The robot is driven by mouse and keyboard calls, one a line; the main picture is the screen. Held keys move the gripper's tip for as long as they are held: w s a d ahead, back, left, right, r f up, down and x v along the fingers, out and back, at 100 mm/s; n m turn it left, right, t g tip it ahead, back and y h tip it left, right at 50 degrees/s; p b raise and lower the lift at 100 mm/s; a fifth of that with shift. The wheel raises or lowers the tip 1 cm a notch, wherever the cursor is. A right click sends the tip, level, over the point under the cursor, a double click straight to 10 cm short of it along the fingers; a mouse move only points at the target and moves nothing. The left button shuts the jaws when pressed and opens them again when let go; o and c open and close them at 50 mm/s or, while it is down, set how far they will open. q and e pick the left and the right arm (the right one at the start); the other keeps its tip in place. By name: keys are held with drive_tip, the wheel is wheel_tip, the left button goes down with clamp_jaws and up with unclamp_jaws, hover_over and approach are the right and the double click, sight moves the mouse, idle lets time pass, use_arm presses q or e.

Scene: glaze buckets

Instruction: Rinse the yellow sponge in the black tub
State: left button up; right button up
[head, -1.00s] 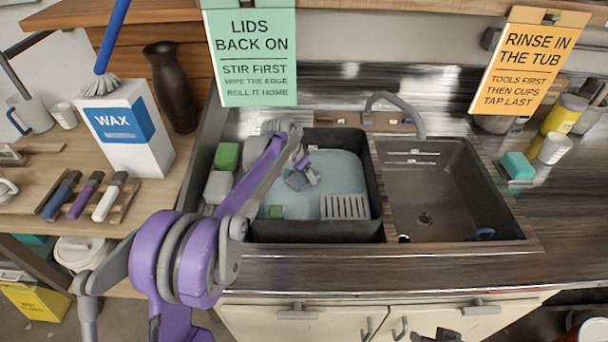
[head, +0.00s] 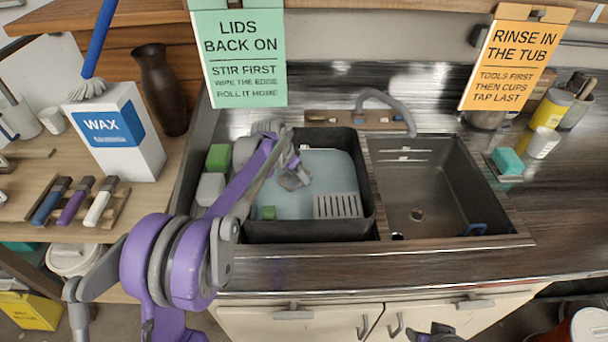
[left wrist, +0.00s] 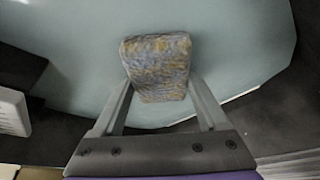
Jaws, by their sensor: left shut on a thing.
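The black tub (head: 312,231) stands in the left part of the sink unit and holds pale blue-grey water (head: 335,172). My left gripper (head: 291,168) is over the tub's inside, shut on a sponge (head: 293,181). In the left wrist view the sponge (left wrist: 158,62) is a mottled dull yellow and blue-grey block between the two fingers, over the water. I cannot tell whether it touches the water. A dark part at the bottom edge of the head view appears to be my right gripper (head: 435,333); its jaws are unclear.
A slotted light grey rack (head: 337,205) and a small green piece (head: 267,212) are in the tub. A green block (head: 219,157) and a pale block (head: 210,188) lie left of it. The basin (head: 420,180) on the right is mostly empty. A faucet (head: 385,98) stands behind.

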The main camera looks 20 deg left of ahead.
sight(309, 174)
use_arm(q)
drive_tip(key=shift+s+a, duration=0.1)
drive_tip(key=shift+a, duration=0.2)
drive_tip(key=shift+w+d, duration=0.2)
drive_tip(key=shift+d, duration=0.5)
drive_tip(key=shift+w+d, duration=0.25)
drive_tip(key=shift+d, duration=0.5)
drive_tip(key=shift+w+d, duration=0.2)
drive_tip(key=shift+d, duration=0.5)
drive_tip(key=shift+s+a, duration=0.2)
drive_tip(key=shift+a, duration=0.5)
drive_tip(key=shift+s+a, duration=0.25)
drive_tip(key=shift+a, duration=0.5)
drive_tip(key=shift+s+a, duration=0.2)
drive_tip(key=shift+a, duration=0.5)
drive_tip(key=shift+w+d, duration=0.2)
drive_tip(key=shift+d, duration=0.5)
drive_tip(key=shift+w+d, duration=0.25)
drive_tip(key=shift+d, duration=0.5)
drive_tip(key=shift+w+d, duration=0.2)
drive_tip(key=shift+d, duration=0.5)
drive_tip(key=shift+s+a, duration=0.2)
drive_tip(key=shift+a, duration=0.5)
drive_tip(key=shift+s+a, duration=0.25)
drive_tip(key=shift+a, duration=0.5)
drive_tip(key=shift+s+a, duration=0.2)
drive_tip(key=shift+a, duration=0.5)
use_arm(e)
drive_tip(key=shift+r, duration=0.1)
